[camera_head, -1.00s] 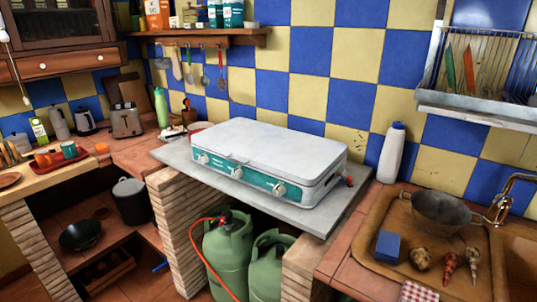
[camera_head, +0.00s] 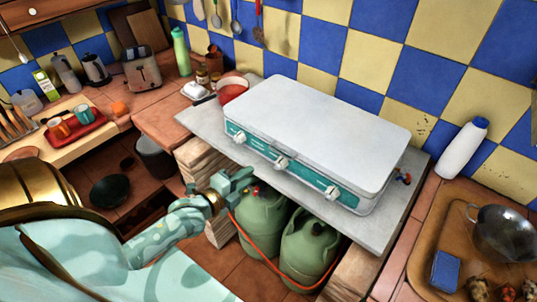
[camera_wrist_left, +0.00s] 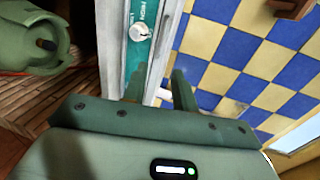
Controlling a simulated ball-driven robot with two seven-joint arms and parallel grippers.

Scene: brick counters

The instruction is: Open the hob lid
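The hob lid (camera_head: 330,130) is a flat white slab. It lies shut on top of the hob. The hob's teal front panel (camera_head: 300,174) has several white knobs. My left gripper (camera_head: 238,176) is in front of and below the hob's left front side, apart from the lid. In the left wrist view its two dark green fingers (camera_wrist_left: 159,90) stand apart with nothing held between them. The teal panel (camera_wrist_left: 135,55) and a knob also show there, beyond the fingers. My right gripper is in neither view.
The hob stands on a grey slab (camera_head: 400,213) above green gas bottles (camera_head: 310,250) with a red hose. A red bowl (camera_head: 232,89) is at the hob's left. A white bottle (camera_head: 463,150) and a tray with a metal bowl (camera_head: 505,233) are at the right.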

